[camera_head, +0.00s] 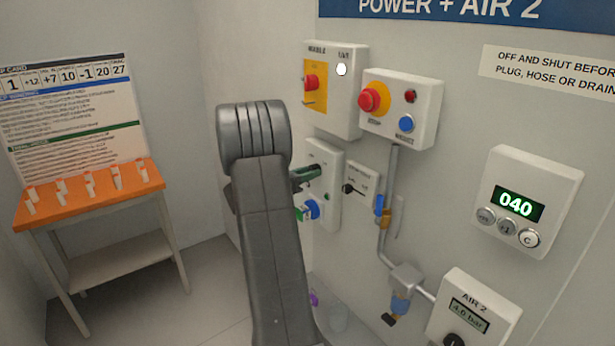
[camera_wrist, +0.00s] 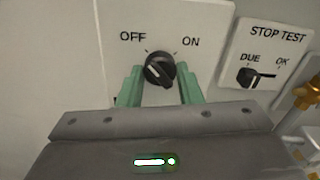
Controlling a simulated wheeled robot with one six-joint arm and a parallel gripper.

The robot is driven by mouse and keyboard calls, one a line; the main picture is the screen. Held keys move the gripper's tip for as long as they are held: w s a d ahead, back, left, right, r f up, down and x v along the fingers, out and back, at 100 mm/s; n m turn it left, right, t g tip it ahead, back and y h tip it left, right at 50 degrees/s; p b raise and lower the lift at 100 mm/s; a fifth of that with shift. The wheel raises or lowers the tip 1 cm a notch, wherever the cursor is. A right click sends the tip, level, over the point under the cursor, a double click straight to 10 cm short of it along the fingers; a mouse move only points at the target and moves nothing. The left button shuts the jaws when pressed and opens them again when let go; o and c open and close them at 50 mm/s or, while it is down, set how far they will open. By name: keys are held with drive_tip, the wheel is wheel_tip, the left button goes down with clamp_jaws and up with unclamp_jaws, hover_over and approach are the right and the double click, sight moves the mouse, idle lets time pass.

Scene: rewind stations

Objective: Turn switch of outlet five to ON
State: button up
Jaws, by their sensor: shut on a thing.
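The black rotary switch (camera_wrist: 160,72) sits between the OFF and ON marks on a pale outlet box, seen in the wrist view. Its pale mark seems to lean to the OFF side. My gripper (camera_wrist: 160,69) has its two green fingers on either side of the knob, shut on it. In the head view my gripper (camera_head: 306,174) reaches the outlet box (camera_head: 327,160) from the left, and my arm hides part of that box. The knob is not clear there. No outlet number is readable in either view.
A STOP TEST box (camera_wrist: 268,52) with a small black knob is close on the right. A box with a red emergency button (camera_head: 374,99) is above, and a pipe with a blue-handled valve (camera_head: 381,207) runs at right. An orange-topped table (camera_head: 95,195) stands left.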

drive_tip(key=m+b, duration=1.7)
drive_tip(key=b, duration=0.8)
drive_tip(key=shift+f, duration=0.1)
drive_tip(key=shift+m, duration=0.3)
drive_tip(key=o, duration=1)
drive_tip(key=shift+a, duration=0.15)
drive_tip(key=v, duration=1.3)
drive_tip(key=shift+s+a+p, duration=0.25)
drive_tip(key=shift+p, duration=0.15)
